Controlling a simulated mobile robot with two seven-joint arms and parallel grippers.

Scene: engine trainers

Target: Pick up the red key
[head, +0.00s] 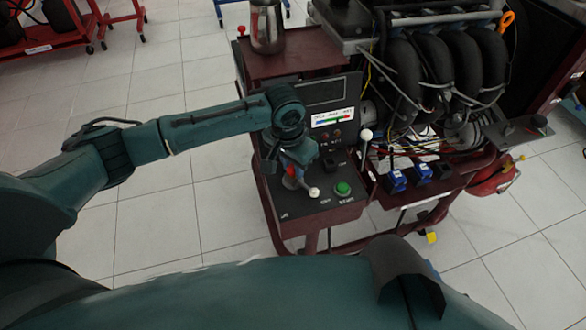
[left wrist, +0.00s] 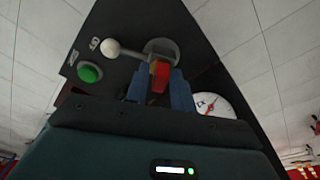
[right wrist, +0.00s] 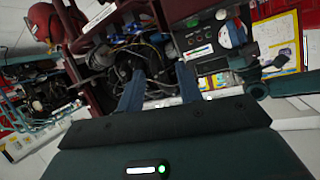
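The red key (left wrist: 160,72) is at the control panel of the engine trainer (head: 318,200), beside a small lever with a white ball end (left wrist: 110,47). In the left wrist view the key stands between the two blue fingers of my left gripper (left wrist: 160,88), which press close on both sides of it. In the head view my left gripper (head: 297,172) is low over the panel and a bit of red shows there; the gripper hides most of the key. My right gripper (right wrist: 160,82) has its fingers apart with nothing between them. It faces the trainer from a distance.
A green button (head: 343,188) is right of the left gripper. A lever with a white knob (head: 366,135) rises nearby. A metal jug (head: 267,27) stands on the trainer's top shelf. The engine (head: 430,70) is at the right.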

